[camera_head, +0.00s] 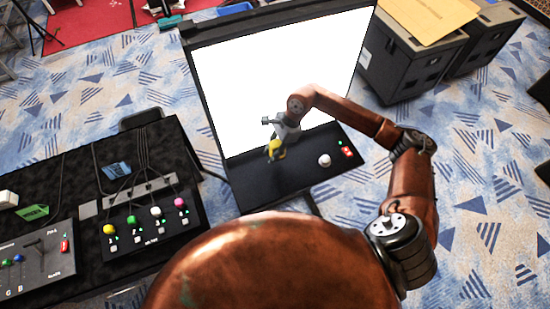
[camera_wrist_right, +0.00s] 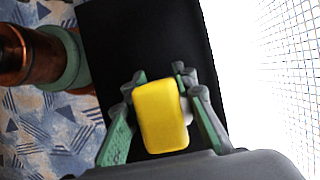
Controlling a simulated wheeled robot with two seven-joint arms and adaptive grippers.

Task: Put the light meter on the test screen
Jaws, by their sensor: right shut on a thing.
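The test screen (camera_head: 260,75) is a large, bright white panel in a black frame in the head view. It also shows at the right of the right wrist view (camera_wrist_right: 265,70). My right gripper (camera_head: 276,143) is in front of the screen's lower part, above the black shelf (camera_head: 300,180) below it. The gripper is shut on a yellow thing, the light meter (camera_wrist_right: 162,115), which sits between its two green fingers. The meter's yellow side also shows small in the head view (camera_head: 277,152). I cannot tell whether it touches the screen. My left gripper is not in view.
A white knob (camera_head: 324,160) and a red switch (camera_head: 347,152) are on the shelf's right side. A black table (camera_head: 75,160) at the left carries a panel with coloured knobs (camera_head: 145,222). Dark cases (camera_head: 405,65) stand right of the screen.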

